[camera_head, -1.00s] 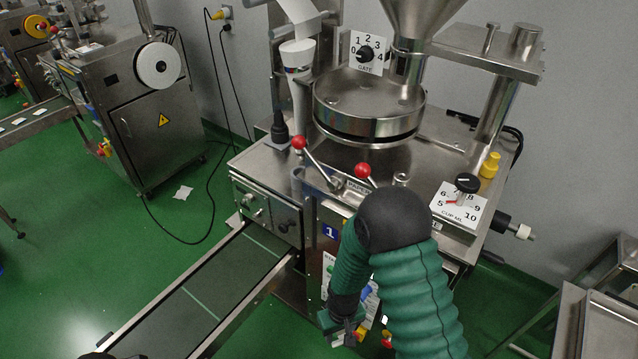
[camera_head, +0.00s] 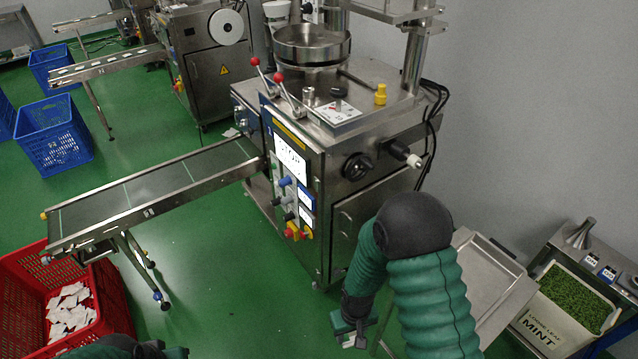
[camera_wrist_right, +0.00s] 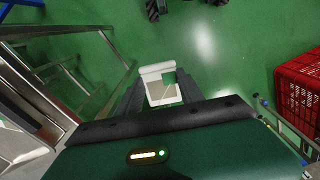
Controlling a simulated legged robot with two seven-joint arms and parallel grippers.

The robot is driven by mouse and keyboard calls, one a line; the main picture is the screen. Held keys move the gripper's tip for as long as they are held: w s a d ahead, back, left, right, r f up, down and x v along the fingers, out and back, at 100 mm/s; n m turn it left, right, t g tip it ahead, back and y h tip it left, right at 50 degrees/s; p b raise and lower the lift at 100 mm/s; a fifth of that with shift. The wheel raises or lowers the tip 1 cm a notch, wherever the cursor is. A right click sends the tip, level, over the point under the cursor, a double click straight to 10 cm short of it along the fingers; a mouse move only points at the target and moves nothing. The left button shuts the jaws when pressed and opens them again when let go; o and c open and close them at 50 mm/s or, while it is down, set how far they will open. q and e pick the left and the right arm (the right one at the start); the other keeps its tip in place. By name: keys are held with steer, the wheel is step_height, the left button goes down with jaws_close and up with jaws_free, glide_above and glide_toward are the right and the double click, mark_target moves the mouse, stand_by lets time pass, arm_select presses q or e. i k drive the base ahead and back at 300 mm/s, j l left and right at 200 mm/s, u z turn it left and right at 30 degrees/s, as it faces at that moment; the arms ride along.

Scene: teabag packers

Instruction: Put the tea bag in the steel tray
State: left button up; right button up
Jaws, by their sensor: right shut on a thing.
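The white tea bag (camera_wrist_right: 158,90) shows in the right wrist view between the two dark fingers of my right gripper (camera_wrist_right: 155,94). The gripper is shut on the bag and holds it above the green floor. In the head view my right gripper (camera_head: 350,337) is low in the middle, and only a small pale bit of the bag shows there. The steel tray (camera_head: 490,275) stands to the right of that gripper, partly hidden behind my right arm. It looks empty where it shows. Part of my left arm and gripper (camera_head: 140,350) shows at the bottom left; its fingers are unclear.
The packing machine (camera_head: 345,225) and its conveyor (camera_head: 155,190) stand ahead and to the left. A red crate (camera_head: 110,300) holds several white tea bags. A mint bin (camera_head: 560,325) stands at the right. Blue crates (camera_head: 55,135) stand farther back.

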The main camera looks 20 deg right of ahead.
mark_target(481, 270)
steer(key=k+l+u, duration=0.35)
steer(key=k+l, duration=0.65)
steer(key=l, duration=0.15)
